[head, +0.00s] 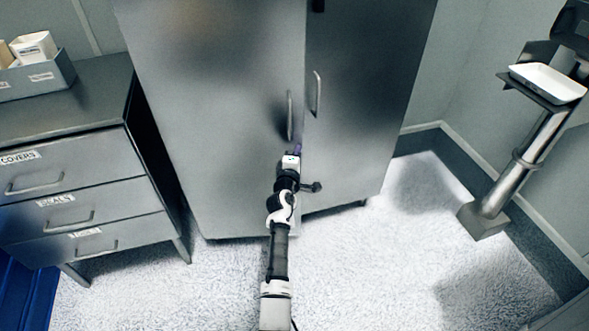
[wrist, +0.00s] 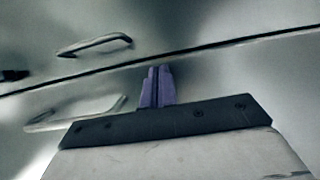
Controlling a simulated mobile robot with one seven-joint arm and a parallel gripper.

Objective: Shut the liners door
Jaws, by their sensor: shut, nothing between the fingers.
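A tall grey steel cabinet has a left door (head: 215,110) and a right door (head: 365,95). The left door's free edge and lower corner appear to stand slightly forward of the right door. I can read no liners label on either door. The left handle (head: 290,115) and right handle (head: 317,94) flank the seam; the wrist view shows the left handle (wrist: 72,116) below the seam and the right handle (wrist: 95,45) above it. My gripper (head: 297,149) is shut and empty, its purple fingers (wrist: 155,87) close to the left door's free edge, below its handle. I cannot tell whether they touch.
A grey drawer unit (head: 85,190) stands left of the cabinet with a box (head: 38,78) on top. A blue bin (head: 25,295) is at the lower left. A metal post (head: 525,160) with a white tray (head: 548,82) stands at right. The floor (head: 410,240) before the right door is clear.

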